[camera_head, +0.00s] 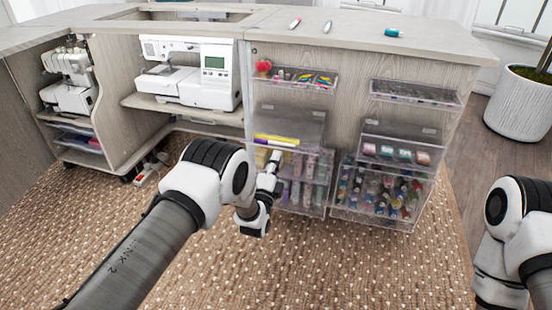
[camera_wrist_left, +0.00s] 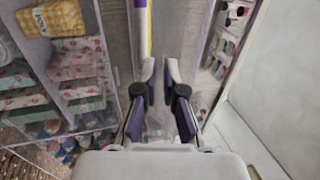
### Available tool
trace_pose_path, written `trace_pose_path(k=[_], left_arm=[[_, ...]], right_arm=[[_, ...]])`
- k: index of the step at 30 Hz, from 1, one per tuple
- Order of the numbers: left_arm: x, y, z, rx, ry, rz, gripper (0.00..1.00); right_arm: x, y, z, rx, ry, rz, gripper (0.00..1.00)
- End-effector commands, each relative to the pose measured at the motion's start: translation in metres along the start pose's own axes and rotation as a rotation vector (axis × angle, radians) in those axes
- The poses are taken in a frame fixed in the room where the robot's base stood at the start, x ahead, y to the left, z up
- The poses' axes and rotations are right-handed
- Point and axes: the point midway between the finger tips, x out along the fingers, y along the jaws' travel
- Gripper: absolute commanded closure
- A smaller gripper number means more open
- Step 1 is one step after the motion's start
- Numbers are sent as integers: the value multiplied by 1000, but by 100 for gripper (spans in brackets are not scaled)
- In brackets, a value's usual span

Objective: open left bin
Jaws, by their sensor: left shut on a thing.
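The left bin (camera_head: 322,172) is a clear bin in the lower left of the cabinet front, with patterned fabric rolls and bottles inside. My left gripper (camera_head: 275,158) is at its upper left part, just below a yellow and purple item. In the left wrist view, the left gripper (camera_wrist_left: 160,74) has its fingers close together at a pale clear edge, shut on the bin. The exact contact is hard to see. The fabric rolls (camera_wrist_left: 78,72) show to the left of the fingers. My right gripper is out of view; only part of that arm shows.
A clear bin (camera_head: 428,177) with bottles and small trays (camera_head: 415,94) stand to the right. A shallow tray (camera_head: 335,84) with a red pincushion is above. A sewing machine (camera_head: 219,85) and a serger (camera_head: 70,83) stand left.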

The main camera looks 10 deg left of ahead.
Motion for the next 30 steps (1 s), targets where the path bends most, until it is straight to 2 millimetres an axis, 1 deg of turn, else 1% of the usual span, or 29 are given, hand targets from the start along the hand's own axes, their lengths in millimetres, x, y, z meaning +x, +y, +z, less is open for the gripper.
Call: trace_pose_path(k=[18,19,20,21,30], left_arm=[[-1,2,0,1,-1,0,100],[-1,2,0,1,-1,0,85],[-1,2,0,1,-1,0,74],[-1,2,0,1,-1,0,66],[-1,2,0,0,0,-1,66]], right_arm=[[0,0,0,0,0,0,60],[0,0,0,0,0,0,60],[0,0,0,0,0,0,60],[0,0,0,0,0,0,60],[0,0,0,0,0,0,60]])
